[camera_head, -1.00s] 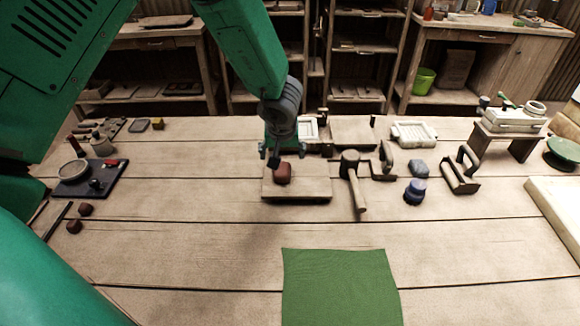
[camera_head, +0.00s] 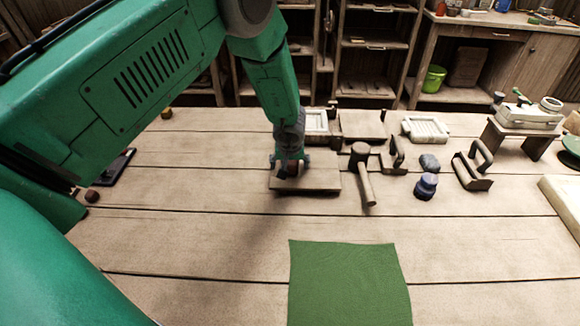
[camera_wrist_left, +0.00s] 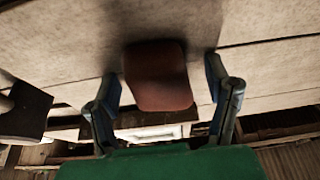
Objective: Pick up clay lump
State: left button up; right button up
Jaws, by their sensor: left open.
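The clay lump (camera_wrist_left: 157,75) is a reddish-brown rounded block. In the left wrist view it lies between the two spread fingers of my left gripper (camera_wrist_left: 165,95), with a gap on each side. In the head view my left gripper (camera_head: 291,166) points down over the wooden board (camera_head: 320,184) and hides most of the lump. My left gripper is open and holds nothing. My right gripper does not show.
A mallet (camera_head: 361,170) lies just right of the board. Blue stamps (camera_head: 425,186) and a handled tool (camera_head: 473,167) stand farther right. A green cloth (camera_head: 348,283) lies in front. A small brown lump (camera_head: 92,196) sits at left. The tabletop between is bare.

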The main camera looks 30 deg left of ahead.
pick_arm(q)
jog(key=shift+d+r, duration=0.1)
jog(key=shift+d, duration=0.05)
jog(key=c, duration=1.5)
